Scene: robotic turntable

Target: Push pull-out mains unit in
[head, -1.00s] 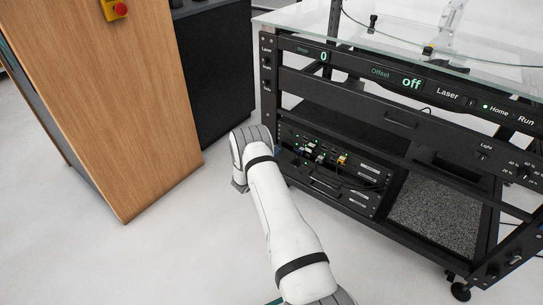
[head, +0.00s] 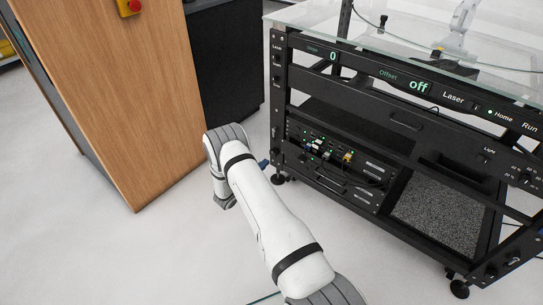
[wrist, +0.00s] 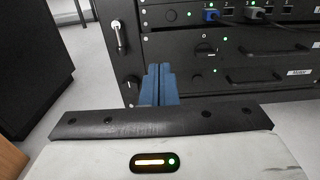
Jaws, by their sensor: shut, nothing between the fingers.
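The pull-out mains unit is among the black front panels low in the rack's left bay; which panel it is I cannot tell surely. In the wrist view, a panel with a round knob (wrist: 205,49) lies under the cabled unit. Below it is a panel with a handle (wrist: 255,77) and a small white label too blurred to read surely. How far either sticks out is unclear. My gripper (wrist: 160,71) has blue fingers pressed together, empty, in front of the rack's left edge. In the head view the gripper's blue tip (head: 263,163) shows just left of the rack.
The black rack (head: 402,117) has a glass top and stands on castors. A cabled unit (wrist: 232,14) with blue and grey plugs sits above the panels. A wooden cabinet (head: 125,90) and a dark cabinet (head: 222,70) stand left. The floor between them is clear.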

